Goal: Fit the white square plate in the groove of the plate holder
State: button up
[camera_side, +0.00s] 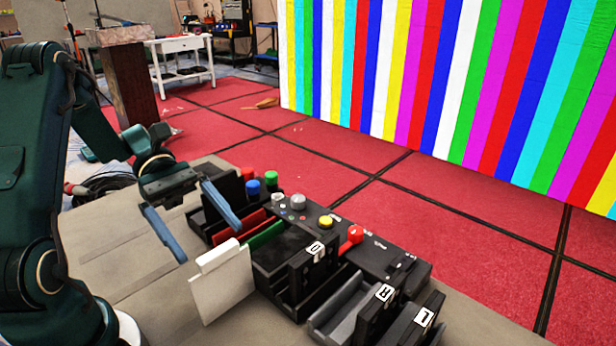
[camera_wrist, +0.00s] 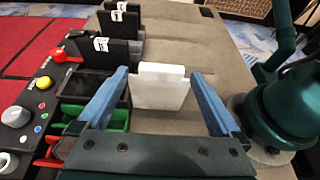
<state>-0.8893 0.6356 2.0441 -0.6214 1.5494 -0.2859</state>
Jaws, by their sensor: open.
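The white square plate (camera_side: 222,286) stands upright with a narrower tab along its top edge. It is beside the black housing, and its foot does not show clearly. In the wrist view the plate (camera_wrist: 158,92) lies ahead between my two blue fingers. My gripper (camera_side: 211,244) is open and empty, its fingertips just above and behind the plate in the side view. In the wrist view my gripper (camera_wrist: 159,72) shows gaps on both sides of the plate. I cannot tell for sure which black slotted part is the plate holder; no groove shows clearly.
A black control panel (camera_side: 375,258) carries a yellow button (camera_side: 325,222), a red lever (camera_side: 351,236) and knobs. Black upright blocks with white number labels (camera_side: 385,293) stand to the right. Red and green bins (camera_side: 265,235) sit close by my fingers. Bare table lies at the left.

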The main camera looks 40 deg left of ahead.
aim_at(222, 258)
jog(key=shift+x, duration=3.8)
jog(key=shift+s+a+f, duration=0.1)
jog(key=shift+f, duration=0.05)
jog(key=c, duration=1.4)
